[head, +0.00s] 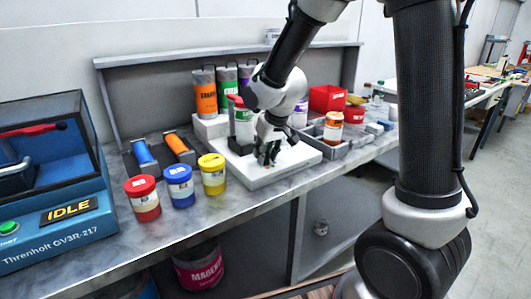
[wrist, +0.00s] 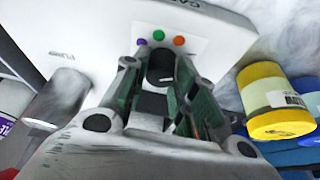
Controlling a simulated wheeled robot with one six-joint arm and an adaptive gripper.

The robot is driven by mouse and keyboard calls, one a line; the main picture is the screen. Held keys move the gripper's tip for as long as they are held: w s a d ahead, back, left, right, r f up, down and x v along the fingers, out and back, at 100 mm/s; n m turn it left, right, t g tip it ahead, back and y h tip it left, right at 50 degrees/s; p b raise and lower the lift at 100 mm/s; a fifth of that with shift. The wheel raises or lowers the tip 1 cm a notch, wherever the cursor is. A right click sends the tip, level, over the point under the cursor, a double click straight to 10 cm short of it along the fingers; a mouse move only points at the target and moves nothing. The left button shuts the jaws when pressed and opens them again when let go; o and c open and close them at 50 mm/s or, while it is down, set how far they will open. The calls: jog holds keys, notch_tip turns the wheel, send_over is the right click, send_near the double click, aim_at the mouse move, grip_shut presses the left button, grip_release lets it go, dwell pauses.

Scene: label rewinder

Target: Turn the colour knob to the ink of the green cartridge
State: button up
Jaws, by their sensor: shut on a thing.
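My gripper (head: 268,156) points down at the white unit (head: 300,163) on the bench. In the wrist view its fingers (wrist: 161,95) are shut on a dark knob (wrist: 160,66). A green dot (wrist: 158,35), a purple dot (wrist: 141,42) and an orange dot (wrist: 179,40) sit on the pale panel beyond the knob. I cannot tell which dot the knob points at. The green cartridge (head: 227,82) stands behind the unit, between an orange cartridge (head: 205,97) and a purple one (head: 246,72). The knob is hidden in the head view.
Red (head: 143,201), blue (head: 179,189) and yellow (head: 213,178) jars stand left of the unit. A blue machine (head: 70,219) marked IDLE is at far left. A grey tray (head: 333,152) with an orange jar (head: 333,124) is right of the unit.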

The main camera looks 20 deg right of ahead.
jog(key=shift+n, duration=0.3)
jog(key=n+y, duration=0.1)
jog(key=n, duration=0.2)
jog(key=shift+w+d+g, duration=0.1)
jog(key=shift+w+g, duration=0.05)
jog(key=shift+g, duration=0.15)
jog(key=n+g+y, duration=0.1)
jog(key=n, duration=0.5)
jog(key=n+g+y, duration=0.1)
jog(key=n, duration=0.1)
jog(key=shift+w+g, duration=0.1)
jog(key=shift+g, duration=0.2)
jog(key=shift+d+n+g, duration=0.1)
jog(key=shift+n+g, duration=0.6)
jog(key=shift+n, duration=1.4)
jog(key=o, duration=1)
